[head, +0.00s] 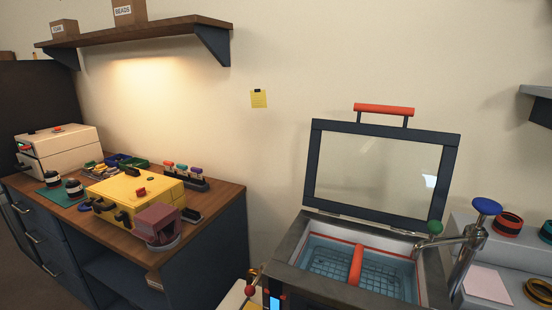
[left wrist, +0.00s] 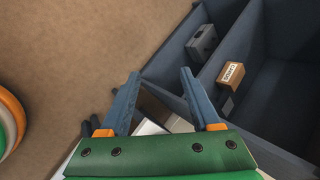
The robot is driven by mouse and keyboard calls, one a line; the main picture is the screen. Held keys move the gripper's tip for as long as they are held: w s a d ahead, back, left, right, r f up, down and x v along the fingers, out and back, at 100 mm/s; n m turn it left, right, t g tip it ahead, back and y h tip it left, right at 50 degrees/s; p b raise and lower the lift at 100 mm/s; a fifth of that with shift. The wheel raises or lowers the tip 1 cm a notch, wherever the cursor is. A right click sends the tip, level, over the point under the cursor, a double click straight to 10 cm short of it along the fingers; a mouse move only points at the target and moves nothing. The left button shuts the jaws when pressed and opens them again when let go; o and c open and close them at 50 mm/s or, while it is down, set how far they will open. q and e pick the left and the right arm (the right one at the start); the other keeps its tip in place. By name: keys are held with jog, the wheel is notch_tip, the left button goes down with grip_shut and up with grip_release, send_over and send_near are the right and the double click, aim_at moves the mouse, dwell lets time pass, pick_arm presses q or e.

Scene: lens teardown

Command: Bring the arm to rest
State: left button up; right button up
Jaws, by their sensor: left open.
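My left gripper (left wrist: 160,74) shows in the left wrist view with its two blue-grey fingers spread apart and nothing between them. It points down over a brown floor (left wrist: 80,40), beside dark blue open compartments. Neither of my grippers shows in the head view. My right gripper is not in view.
A wooden-topped workbench (head: 222,202) holds a yellow box (head: 150,187) and a white machine (head: 70,150). An open-lidded tank (head: 325,254) with a red divider stands at right. A small labelled carton (left wrist: 232,74) and a grey case (left wrist: 202,42) sit in the compartments near my left gripper.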

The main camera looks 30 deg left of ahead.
pick_arm(q)
jog(key=s+d+f+n+h, duration=0.1)
jog(key=d+f, duration=0.3)
jog(key=d, duration=0.8)
jog(key=s+d+f+n+h+b, duration=0.1)
jog(key=d+f+h, duration=0.2)
jog(key=d, duration=0.9)
jog(key=s+d+f+h+b, duration=0.1)
jog(key=d+f+h, duration=0.2)
jog(key=d+f, duration=0.4)
jog(key=d, duration=0.5)
jog(key=shift+s+d+f+n+g, duration=0.25)
jog(key=shift+s+d+n+g, duration=0.05)
jog(key=shift+n+g, duration=0.1)
